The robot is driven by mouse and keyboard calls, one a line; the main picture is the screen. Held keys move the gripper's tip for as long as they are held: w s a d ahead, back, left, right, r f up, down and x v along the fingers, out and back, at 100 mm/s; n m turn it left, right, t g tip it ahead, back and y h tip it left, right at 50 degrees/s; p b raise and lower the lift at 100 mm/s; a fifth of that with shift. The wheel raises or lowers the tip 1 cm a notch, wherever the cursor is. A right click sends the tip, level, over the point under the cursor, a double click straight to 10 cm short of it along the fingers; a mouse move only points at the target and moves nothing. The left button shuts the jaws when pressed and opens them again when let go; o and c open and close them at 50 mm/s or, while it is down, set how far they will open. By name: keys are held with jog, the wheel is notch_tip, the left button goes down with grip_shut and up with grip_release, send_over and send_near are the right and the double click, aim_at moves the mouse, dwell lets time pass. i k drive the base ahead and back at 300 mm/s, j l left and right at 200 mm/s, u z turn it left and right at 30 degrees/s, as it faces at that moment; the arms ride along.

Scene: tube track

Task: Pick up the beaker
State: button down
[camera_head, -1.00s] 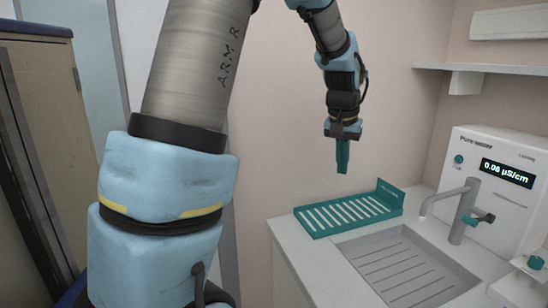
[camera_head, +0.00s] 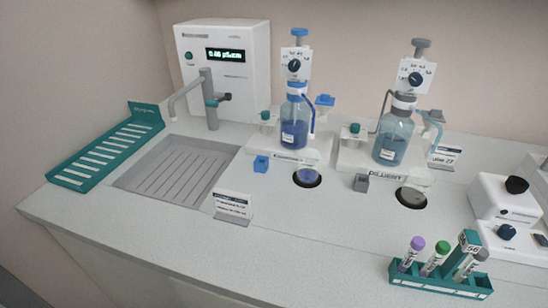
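Two small clear beakers stand on the white counter. One beaker (camera_head: 308,165), with a bluish tint low in it, stands at a dark round spot in front of the blue bottle. The other beaker (camera_head: 418,186), greyish and clear, stands at a second dark round spot in front of the paler bottle. Both look upright. My gripper and arm are out of view, so I cannot tell how the gripper stands to either beaker.
Blue bottle (camera_head: 294,130) and pale teal bottle (camera_head: 393,140) with dial tops stand behind the beakers. A small sign (camera_head: 233,207) and tube rack (camera_head: 440,278) are in front. The sink (camera_head: 175,172), tap (camera_head: 208,100) and green drying rack (camera_head: 105,150) are left.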

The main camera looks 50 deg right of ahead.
aim_at(309, 160)
jog(key=z, duration=0.45)
jog(key=j+z, duration=0.15)
jog(key=z, duration=0.3)
jog(key=k+z, duration=0.1)
jog(key=z, duration=0.35)
jog(key=i+l+z, duration=0.1)
jog(key=z, duration=0.6)
jog(key=k+u, duration=0.5)
jog(key=u, duration=0.25)
jog(key=k+j+u, duration=0.15)
jog(key=u, duration=0.2)
jog(key=k, duration=0.05)
